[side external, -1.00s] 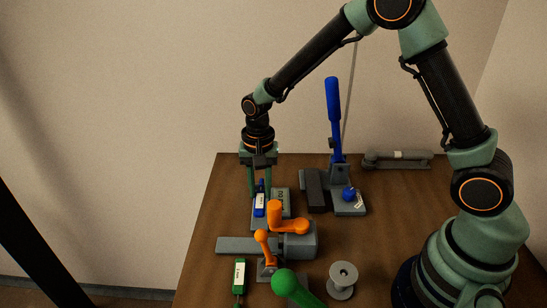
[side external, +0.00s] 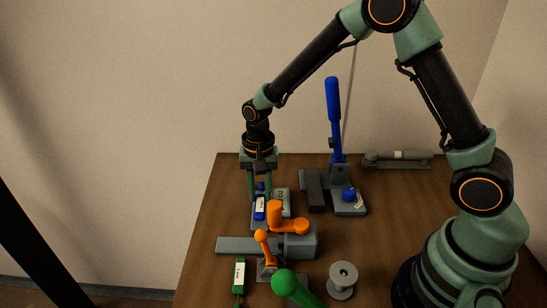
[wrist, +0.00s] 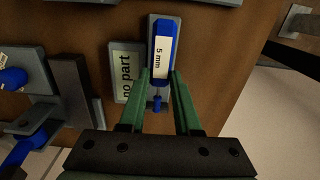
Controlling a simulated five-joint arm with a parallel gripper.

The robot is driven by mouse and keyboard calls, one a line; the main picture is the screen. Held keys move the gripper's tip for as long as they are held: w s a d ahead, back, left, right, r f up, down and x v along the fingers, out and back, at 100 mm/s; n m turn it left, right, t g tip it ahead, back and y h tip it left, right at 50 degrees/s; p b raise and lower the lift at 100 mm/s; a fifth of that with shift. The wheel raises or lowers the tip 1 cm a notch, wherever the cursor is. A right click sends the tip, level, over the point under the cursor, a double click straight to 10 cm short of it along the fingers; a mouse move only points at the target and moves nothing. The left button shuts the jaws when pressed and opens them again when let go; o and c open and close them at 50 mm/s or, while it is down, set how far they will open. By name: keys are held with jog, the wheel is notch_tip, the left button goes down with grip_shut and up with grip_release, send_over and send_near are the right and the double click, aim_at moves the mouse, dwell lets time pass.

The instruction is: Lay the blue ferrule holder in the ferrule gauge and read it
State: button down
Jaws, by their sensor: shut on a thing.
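The blue ferrule holder (side external: 260,208) has a white label, which reads "5 mm" in the wrist view (wrist: 163,38). My gripper (side external: 261,190) is shut on it, with the green fingers on either side of its near end in the wrist view (wrist: 160,76). The holder is at or just over the grey bed of the ferrule gauge (side external: 256,226). I cannot tell if it is fully down. The gauge's display plate (wrist: 125,72) beside the holder reads "no part". The fingers and holder hide part of the bed.
An orange-handled clamp (side external: 290,224) stands close in front of the gauge. A blue-levered press (side external: 337,160) stands behind and to the right. A grey tool (side external: 398,160) lies at the back.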

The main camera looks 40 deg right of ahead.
jog(key=shift+f, duration=1.05)
jog(key=c, duration=0.5)
grip_release()
jog(key=shift+c, duration=0.9)
jog(key=shift+r, duration=3.5)
